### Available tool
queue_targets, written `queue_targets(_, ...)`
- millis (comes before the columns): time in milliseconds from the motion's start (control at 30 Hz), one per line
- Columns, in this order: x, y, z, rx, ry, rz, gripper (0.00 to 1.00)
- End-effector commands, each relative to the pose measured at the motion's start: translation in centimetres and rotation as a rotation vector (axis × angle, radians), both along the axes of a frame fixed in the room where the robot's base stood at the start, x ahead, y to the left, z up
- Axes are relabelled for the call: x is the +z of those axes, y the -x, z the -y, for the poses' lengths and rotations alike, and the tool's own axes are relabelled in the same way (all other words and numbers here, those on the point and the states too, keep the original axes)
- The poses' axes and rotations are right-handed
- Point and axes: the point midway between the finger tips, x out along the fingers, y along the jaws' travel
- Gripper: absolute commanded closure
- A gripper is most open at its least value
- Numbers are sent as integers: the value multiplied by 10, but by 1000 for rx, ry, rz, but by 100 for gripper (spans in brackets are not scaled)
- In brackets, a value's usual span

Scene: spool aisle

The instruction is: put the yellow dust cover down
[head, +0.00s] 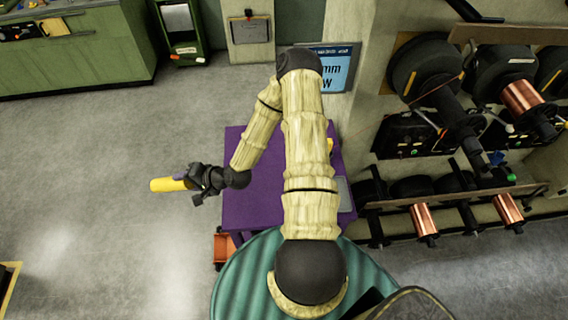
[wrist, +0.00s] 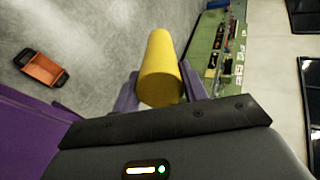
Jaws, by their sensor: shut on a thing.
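The yellow dust cover (head: 167,185) is a plain yellow cylinder, held roughly level in the head view. It also shows in the wrist view (wrist: 160,68), sticking out from between the fingers. My gripper (head: 190,178) is shut on one end of it, left of the purple table and above the open floor. In the wrist view my gripper's two purple fingers (wrist: 158,92) sit on either side of the cover. The cover's gripped end is partly hidden by the gripper.
A purple table (head: 262,200) stands under my arm; my arm hides much of its top. Racks with black reels and copper spools (head: 424,220) stand at right. A green bench (head: 85,50) is at the far left.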

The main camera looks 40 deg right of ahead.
Motion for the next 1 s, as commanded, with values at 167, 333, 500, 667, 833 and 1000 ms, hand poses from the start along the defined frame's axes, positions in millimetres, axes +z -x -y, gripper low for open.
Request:
queue_targets(167,14,18,6,117,161,-169,84)
queue_targets(333,21,39,26,156,313,-335,84)
queue_targets(500,29,53,48,148,407,-447,84)
queue_targets(667,39,64,69,126,469,-530,84)
queue_targets(833,51,73,88,99,514,-600,84)
queue_targets(1000,65,82,110,62,549,-664,84)
